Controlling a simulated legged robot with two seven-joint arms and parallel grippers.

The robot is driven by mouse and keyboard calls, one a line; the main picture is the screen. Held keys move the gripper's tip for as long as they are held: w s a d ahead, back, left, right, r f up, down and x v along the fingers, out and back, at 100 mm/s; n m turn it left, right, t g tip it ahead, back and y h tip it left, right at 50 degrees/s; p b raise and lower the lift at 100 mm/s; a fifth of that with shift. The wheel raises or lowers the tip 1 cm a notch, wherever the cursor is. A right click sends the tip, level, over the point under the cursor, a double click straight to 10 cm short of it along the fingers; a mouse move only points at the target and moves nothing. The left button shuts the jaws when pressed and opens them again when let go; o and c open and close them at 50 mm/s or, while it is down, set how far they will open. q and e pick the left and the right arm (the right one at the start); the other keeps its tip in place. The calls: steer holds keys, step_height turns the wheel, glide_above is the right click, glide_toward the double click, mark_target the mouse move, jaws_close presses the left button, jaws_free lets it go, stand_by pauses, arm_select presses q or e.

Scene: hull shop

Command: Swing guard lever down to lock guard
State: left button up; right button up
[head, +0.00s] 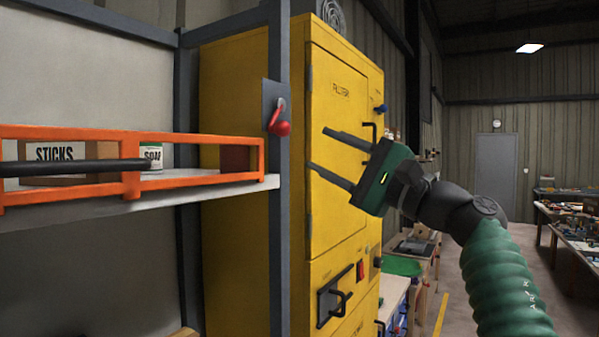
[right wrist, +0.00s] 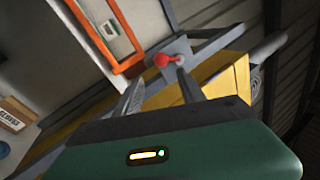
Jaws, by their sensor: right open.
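The guard lever (head: 280,127) has a red knob and sits on a grey plate (head: 270,98) on the steel post. Its knob shows low on the plate in the head view; its exact angle is hard to tell. The lever also shows in the right wrist view (right wrist: 163,60), just beyond the fingertips. The orange guard (head: 205,179) runs along the shelf front, left of the post. My right gripper (head: 317,148) is open and empty, right of the lever and apart from it. A dark bar enters from the left edge; it may be part of my left gripper.
The shelf (head: 160,195) holds a box marked STICKS (head: 55,154) and a can (head: 151,155) behind the guard. A tall yellow cabinet (head: 336,220) stands behind the post and my right gripper. Workbenches (head: 575,225) stand far right, with open floor before them.

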arm_select(q)
steer(key=b+x, duration=0.1)
steer(key=x, duration=0.1)
steer(key=s+b+x, duration=0.1)
steer(key=b+x, duration=0.1)
steer(key=shift+f, duration=0.5)
arm_select(e)
steer(key=v, duration=0.7)
steer(key=shift+d, duration=0.25)
